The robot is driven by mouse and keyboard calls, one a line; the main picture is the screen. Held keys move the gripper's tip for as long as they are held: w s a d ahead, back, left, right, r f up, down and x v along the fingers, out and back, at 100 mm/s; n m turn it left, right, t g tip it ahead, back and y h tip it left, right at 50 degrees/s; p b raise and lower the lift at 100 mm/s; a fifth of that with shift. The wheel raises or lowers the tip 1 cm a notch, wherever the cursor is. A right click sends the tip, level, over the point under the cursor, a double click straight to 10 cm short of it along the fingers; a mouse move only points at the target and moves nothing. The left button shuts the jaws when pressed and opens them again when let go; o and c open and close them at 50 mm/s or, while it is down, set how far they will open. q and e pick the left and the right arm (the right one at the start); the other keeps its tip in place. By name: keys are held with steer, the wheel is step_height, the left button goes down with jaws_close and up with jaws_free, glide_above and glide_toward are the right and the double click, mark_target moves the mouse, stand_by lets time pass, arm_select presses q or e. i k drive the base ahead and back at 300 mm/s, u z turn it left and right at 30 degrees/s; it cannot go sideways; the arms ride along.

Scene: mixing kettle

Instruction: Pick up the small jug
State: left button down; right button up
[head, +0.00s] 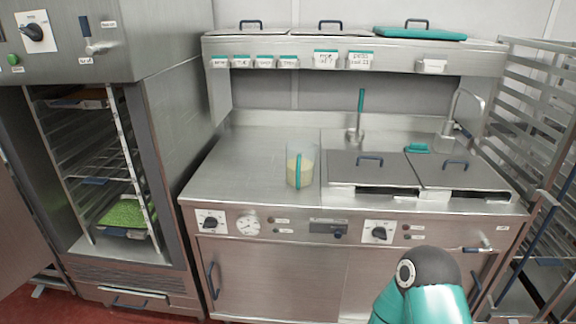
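The small jug (306,168) stands upright on the steel worktop (235,172), just left of the kettle lids. It is clear, with a pale yellowish content in its lower part and a teal handle (298,171) on the side facing me. Nothing is touching it. Part of my own teal arm shows at the bottom right, low in front of the cabinet and well apart from the jug. Neither of my grippers shows in the head view.
Two closed kettle lids (372,168) with blue handles lie right of the jug. A shelf (350,52) with labels overhangs the back. An open rack cabinet (95,170) stands left, a wire rack (530,110) right. The worktop left of the jug is clear.

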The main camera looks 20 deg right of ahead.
mark_target(301, 154)
steer(key=u, duration=0.2)
steer(key=i, duration=1.5)
steer(key=z, duration=0.35)
